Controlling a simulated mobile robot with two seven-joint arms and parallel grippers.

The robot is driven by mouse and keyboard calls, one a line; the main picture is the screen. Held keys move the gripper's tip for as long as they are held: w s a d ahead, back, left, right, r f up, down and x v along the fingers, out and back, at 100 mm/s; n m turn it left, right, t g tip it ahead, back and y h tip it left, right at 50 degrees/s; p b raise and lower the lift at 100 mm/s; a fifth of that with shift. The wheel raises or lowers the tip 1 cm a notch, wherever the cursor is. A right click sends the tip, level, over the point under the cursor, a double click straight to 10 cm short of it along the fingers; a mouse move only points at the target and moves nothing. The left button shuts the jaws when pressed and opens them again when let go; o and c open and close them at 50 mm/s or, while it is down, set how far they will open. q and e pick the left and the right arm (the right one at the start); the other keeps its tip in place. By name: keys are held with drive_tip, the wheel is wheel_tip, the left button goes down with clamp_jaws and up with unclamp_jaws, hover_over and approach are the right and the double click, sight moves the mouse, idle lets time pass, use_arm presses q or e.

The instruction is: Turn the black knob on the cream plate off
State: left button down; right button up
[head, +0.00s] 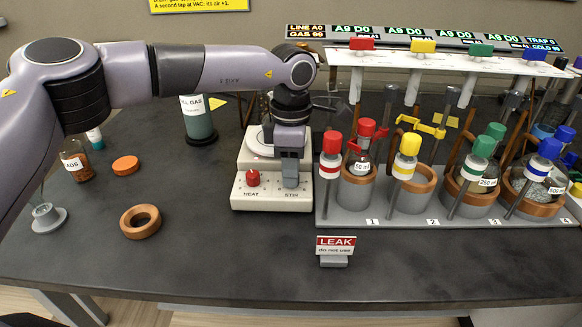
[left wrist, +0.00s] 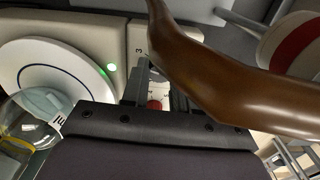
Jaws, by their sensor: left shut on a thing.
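The cream plate (head: 262,192) is a stirrer hotplate with a white round top, standing on the dark bench. A red knob (head: 253,178) above the word HEAT shows on its front left. My left gripper (head: 290,180) points down over the STIR side at the front right. Its fingers are shut on the black knob, which they hide, so I cannot read its setting. In the left wrist view the cream plate (left wrist: 75,30) shows a lit green lamp, and the red knob (left wrist: 154,104) shows between the fingers. My right gripper is not in view.
A grey rack (head: 400,217) of flasks and coloured-cap rods stands close on the right. A LEAK sign (head: 335,248) stands in front. A brown curved tube (left wrist: 200,80) crosses close by in the left wrist view. The front left bench is mostly clear beyond a cork ring (head: 140,222).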

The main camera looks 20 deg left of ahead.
use_arm(q)
drive_tip(key=n, duration=0.4)
drive_tip(key=shift+n, duration=0.3)
drive_tip(key=n, duration=0.3)
drive_tip(key=shift+n+b, duration=0.3)
drive_tip(key=shift+b, duration=0.1)
drive_tip(key=n, duration=0.6)
drive_tip(key=shift+d+b, duration=0.1)
drive_tip(key=shift+b, duration=0.25)
drive_tip(key=n, duration=0.7)
drive_tip(key=shift+n+b, duration=0.3)
drive_tip(key=shift+b, duration=0.05)
drive_tip(key=n, duration=0.5)
drive_tip(key=shift+r+n+b, duration=0.1)
drive_tip(key=shift+n+b, duration=0.2)
drive_tip(key=shift+n, duration=0.1)
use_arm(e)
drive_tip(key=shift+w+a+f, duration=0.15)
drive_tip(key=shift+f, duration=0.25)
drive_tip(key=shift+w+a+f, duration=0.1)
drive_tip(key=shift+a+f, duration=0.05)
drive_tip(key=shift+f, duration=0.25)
use_arm(q)
drive_tip(key=shift+n, duration=0.3)
drive_tip(key=c, duration=0.9)
unclamp_jaws()
